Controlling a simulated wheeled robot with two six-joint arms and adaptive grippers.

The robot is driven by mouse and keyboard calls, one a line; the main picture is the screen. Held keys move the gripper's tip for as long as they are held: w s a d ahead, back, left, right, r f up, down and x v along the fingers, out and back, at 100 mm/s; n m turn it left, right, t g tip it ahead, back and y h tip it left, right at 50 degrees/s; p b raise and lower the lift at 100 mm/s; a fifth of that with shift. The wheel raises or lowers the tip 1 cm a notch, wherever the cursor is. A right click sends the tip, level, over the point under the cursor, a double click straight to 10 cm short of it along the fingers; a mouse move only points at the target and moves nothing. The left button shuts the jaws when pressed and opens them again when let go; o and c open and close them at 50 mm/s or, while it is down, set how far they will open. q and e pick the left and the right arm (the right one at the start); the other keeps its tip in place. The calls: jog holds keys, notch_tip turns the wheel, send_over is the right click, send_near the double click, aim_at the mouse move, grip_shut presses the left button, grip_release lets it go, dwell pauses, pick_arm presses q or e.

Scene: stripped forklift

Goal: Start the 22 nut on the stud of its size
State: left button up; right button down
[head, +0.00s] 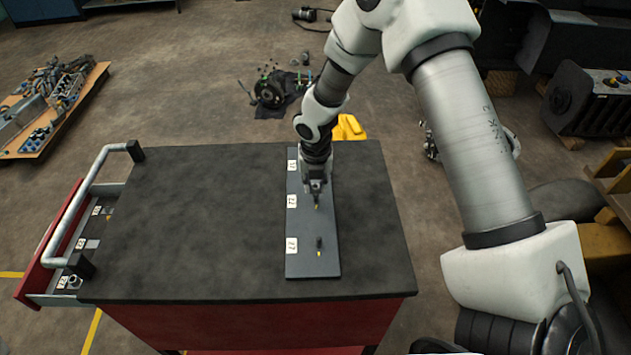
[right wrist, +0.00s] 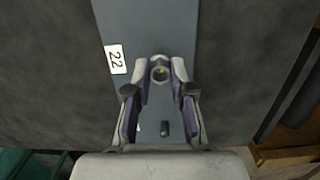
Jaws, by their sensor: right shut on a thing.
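A long grey plate (head: 312,266) lies on the dark cart top and carries studs beside white number labels. The 22 label (right wrist: 116,59) reads clearly in the right wrist view. My right gripper (head: 316,189) points down over the plate's middle stud (head: 317,206), beside the middle label (head: 292,201). In the right wrist view its fingertips (right wrist: 159,68) are shut on a metal nut (right wrist: 159,75). My left gripper is out of view.
Another dark stud (head: 319,243) stands nearer the front of the plate, by its own label (head: 291,245). The cart top (head: 200,225) is bare left of the plate. An open red drawer (head: 52,240) with labelled compartments sticks out left, below a grey handle (head: 84,200).

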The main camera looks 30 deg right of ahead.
jog(key=shift+s+r, duration=0.1)
jog(key=shift+f, duration=0.3)
jog(key=shift+f+b, duration=0.55)
jog(key=shift+f, duration=0.35)
jog(key=m+b, duration=0.1)
jog(key=m, duration=0.5)
jog(key=shift+f+g, duration=0.15)
jog(key=shift+g, duration=0.15)
jog(key=m, duration=0.2)
jog(key=m+p, duration=0.1)
jog(key=m, duration=0.4)
jog(key=shift+r+m+g+h+p, duration=0.3)
jog(key=shift+r+g+p, duration=0.05)
jog(key=shift+r+g, duration=0.05)
jog(key=m, duration=0.2)
jog(key=shift+f+m, duration=0.25)
jog(key=shift+m, duration=0.05)
jog(key=c, duration=1.2)
grip_release()
jog(key=shift+f, duration=0.1)
